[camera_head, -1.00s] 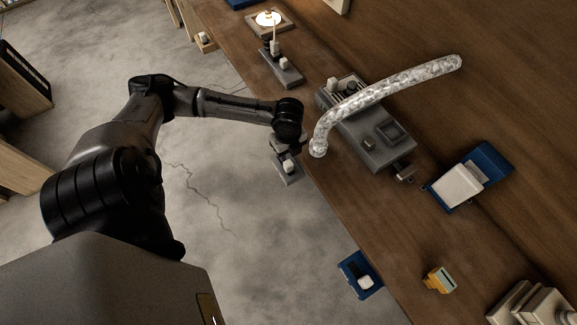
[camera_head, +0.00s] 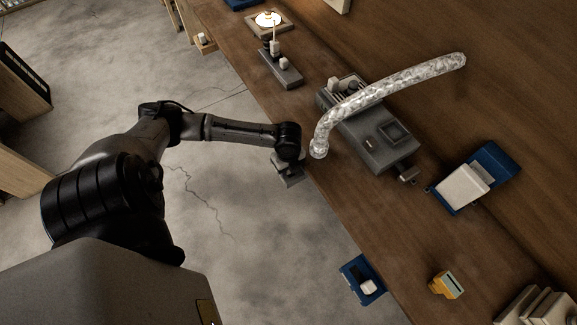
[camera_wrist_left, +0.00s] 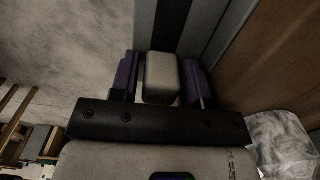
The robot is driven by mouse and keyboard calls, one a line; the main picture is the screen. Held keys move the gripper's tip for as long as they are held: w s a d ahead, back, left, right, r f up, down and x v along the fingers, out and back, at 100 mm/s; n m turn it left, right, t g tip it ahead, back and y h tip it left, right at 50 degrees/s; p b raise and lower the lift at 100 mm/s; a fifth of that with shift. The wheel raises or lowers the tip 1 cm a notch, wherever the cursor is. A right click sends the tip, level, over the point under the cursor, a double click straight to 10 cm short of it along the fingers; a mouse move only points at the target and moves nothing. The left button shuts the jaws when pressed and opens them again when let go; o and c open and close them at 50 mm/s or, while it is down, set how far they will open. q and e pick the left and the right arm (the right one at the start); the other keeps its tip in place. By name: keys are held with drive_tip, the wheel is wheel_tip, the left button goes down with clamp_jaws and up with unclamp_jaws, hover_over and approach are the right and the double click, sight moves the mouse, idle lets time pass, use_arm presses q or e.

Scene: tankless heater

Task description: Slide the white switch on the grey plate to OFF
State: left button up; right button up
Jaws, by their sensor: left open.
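The grey plate (camera_head: 291,181) is at the front edge of the wooden bench, mostly covered by my left gripper in the head view. In the left wrist view, the grey plate (camera_wrist_left: 208,28) has a dark slot running up the picture. The white switch (camera_wrist_left: 162,76) stands at the lower visible part of this slot; the head view hides it. My left gripper (camera_wrist_left: 161,80) is open, with one purple finger on each side of the switch. I cannot tell whether either finger touches it. My right gripper is not in view.
A grey heater box (camera_head: 377,136) with a silver flexible duct (camera_head: 390,92) lies on the bench beside my left wrist. A blue holder with a white block (camera_head: 368,287) is on the front edge further down. Open floor (camera_head: 235,240) lies left of the bench.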

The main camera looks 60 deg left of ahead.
use_arm(q)
clamp_jaws()
drive_tip(key=a+p, duration=0.1)
drive_tip(key=a, duration=0.2)
drive_tip(key=shift+s+a+r+p, duration=0.1)
drive_tip(key=shift+s+a+p, duration=0.1)
drive_tip(key=shift+a+p, duration=0.15)
drive_tip(key=shift+a, duration=0.3)
unclamp_jaws()
drive_tip(key=shift+a, duration=0.1)
